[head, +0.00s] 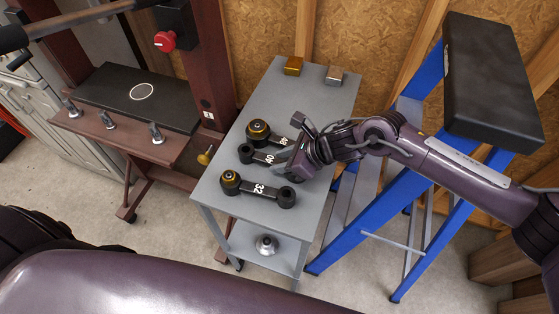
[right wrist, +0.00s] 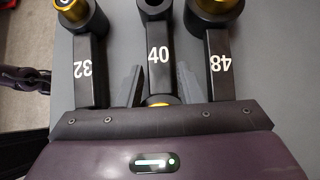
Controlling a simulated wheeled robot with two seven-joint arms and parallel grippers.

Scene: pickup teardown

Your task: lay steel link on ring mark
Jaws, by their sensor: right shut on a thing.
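Three dark links with white numbers lie side by side on the grey cart top (head: 318,98): link 48 (head: 272,134), link 40 (head: 247,154) and link 32 (head: 258,189). They also show in the right wrist view as link 32 (right wrist: 83,70), link 40 (right wrist: 158,52) and link 48 (right wrist: 219,65). I cannot tell by look which one is steel. My right gripper (head: 284,162) is shut on link 40, with one finger on each side of its bar; the near end is partly hidden. The white ring mark (head: 142,91) is bare on a black plate (head: 112,80) at left.
A gold block (head: 293,66) and a grey-brown block (head: 335,75) stand at the cart's far end. A dark red post (head: 212,60) rises between cart and plate. Clamps (head: 157,133) line the plate's front edge. A blue stand (head: 355,215) is right of the cart.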

